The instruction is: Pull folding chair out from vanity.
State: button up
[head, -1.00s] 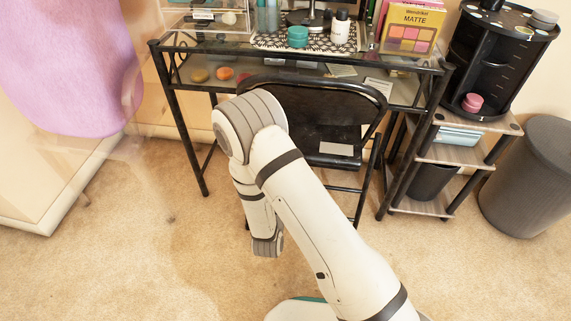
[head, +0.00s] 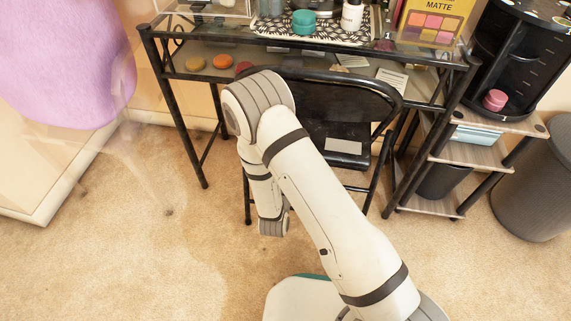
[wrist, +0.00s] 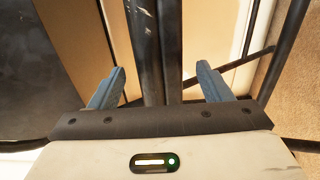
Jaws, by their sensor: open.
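The black folding chair (head: 360,102) stands tucked under the glass-topped black metal vanity (head: 183,125), its curved back toward me. My arm hides the chair's left part in the head view. In the wrist view my gripper (wrist: 160,67) is open, its two blue-grey fingers spread apart. Two dark bars (wrist: 172,45) run side by side between the fingers. They look like metal tubing, one of them scuffed; I cannot tell which belongs to the chair, or whether a finger touches them. The gripper is hidden in the head view.
Cosmetics and a yellow palette box (head: 432,22) stand on the vanity. A shelf stand (head: 455,150) with a black organizer is close on the right, beside a dark grey bin (head: 540,185). A pink-purple seat (head: 70,60) is at left. Carpet (head: 120,250) is clear in front.

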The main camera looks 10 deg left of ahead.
jog(key=shift+w+d+b, duration=0.1)
jog(key=shift+w+b, duration=0.8)
jog(key=shift+w, duration=2.25)
jog(key=shift+c, duration=0.3)
grip_shut()
